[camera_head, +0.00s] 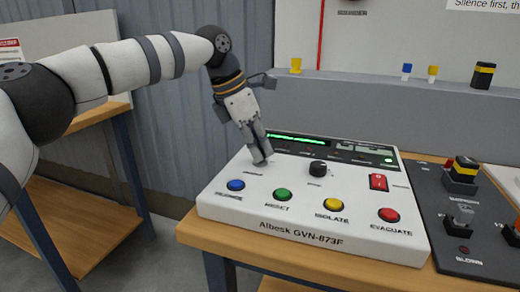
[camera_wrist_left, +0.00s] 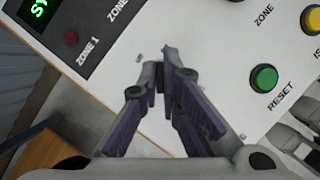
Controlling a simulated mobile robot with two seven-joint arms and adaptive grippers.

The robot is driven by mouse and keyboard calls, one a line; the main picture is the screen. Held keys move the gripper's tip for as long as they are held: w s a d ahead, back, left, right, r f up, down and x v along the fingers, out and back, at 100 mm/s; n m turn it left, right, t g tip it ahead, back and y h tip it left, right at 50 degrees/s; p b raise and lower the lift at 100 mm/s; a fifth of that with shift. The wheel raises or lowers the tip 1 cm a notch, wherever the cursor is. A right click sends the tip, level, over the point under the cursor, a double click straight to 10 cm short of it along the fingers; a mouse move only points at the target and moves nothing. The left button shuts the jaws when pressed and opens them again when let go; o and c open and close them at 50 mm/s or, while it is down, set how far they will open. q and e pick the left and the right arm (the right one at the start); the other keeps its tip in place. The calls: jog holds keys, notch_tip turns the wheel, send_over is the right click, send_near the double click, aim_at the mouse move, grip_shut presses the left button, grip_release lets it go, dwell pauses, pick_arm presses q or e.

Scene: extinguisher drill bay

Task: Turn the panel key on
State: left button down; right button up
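The white control panel (camera_head: 300,243) sits on the wooden bench, with its label "Albesk GVN-873F" along the front. My left gripper (camera_head: 261,155) points down at the panel's upper left part, above the blue button. It also shows in the left wrist view (camera_wrist_left: 161,74), its fingers nearly together with a small dark piece between the tips. This looks like the panel key (camera_wrist_left: 160,79), mostly hidden by the fingers. Its turn position cannot be told.
The panel carries blue (camera_head: 236,185), green (camera_head: 283,195), yellow (camera_head: 334,204) and red (camera_head: 389,215) buttons, a black knob (camera_head: 318,168) and a red rocker switch (camera_head: 378,182). A dark switch box (camera_head: 470,235) stands close on the right. A grey ledge runs behind.

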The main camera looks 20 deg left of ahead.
pick_arm(q)
jog(key=shift+f+m+g+b, duration=0.1)
jog(key=shift+m+g+b, duration=0.25)
jog(key=shift+m, duration=0.65)
jog(key=c, duration=1.8)
grip_release()
jog(key=v, duration=1.2)
jog(key=shift+a, duration=0.15)
